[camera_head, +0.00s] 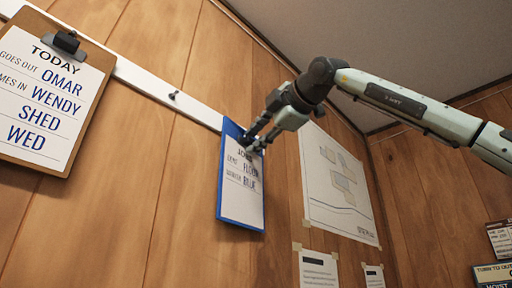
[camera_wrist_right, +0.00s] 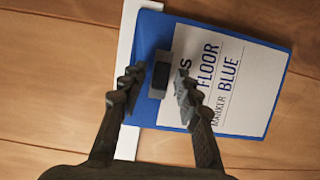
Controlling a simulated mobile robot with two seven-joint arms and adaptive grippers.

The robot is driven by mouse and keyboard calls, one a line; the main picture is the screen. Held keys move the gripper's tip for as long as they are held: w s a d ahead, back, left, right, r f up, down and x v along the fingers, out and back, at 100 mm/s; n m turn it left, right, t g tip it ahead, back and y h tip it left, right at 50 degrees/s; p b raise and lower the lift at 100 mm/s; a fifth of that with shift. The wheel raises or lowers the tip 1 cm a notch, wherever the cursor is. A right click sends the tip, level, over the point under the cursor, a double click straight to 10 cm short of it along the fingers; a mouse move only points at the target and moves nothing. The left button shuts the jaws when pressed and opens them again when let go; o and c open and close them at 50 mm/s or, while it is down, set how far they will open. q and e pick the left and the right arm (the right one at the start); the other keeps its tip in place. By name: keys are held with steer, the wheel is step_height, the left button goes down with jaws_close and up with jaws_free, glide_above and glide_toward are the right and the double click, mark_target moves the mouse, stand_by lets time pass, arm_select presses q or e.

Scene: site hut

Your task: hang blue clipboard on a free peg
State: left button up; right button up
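The blue clipboard (camera_head: 227,205) is upright against the white rail (camera_head: 150,85) on the wooden wall, with a paper on it. Whether a peg holds it is hidden. My right gripper (camera_head: 254,143) is at its top edge. In the right wrist view the gripper (camera_wrist_right: 160,80) has its two fingers on either side of the clipboard's grey clip (camera_wrist_right: 160,72), with small gaps showing. The blue board (camera_wrist_right: 148,40) covers part of the rail there. A dark bare peg (camera_head: 174,95) sticks out of the rail to the left. My left gripper is not in view.
A brown clipboard (camera_head: 9,152) with a "TODAY" sheet hangs at the rail's left. A large drawing (camera_head: 335,185) and smaller sheets (camera_head: 318,270) are on the wall at right. Signs (camera_head: 492,272) are at far right.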

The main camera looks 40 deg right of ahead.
stand_by(0.3)
steer(key=s+a, duration=0.2)
steer(key=s, duration=1)
steer(key=shift+w+r, duration=0.1)
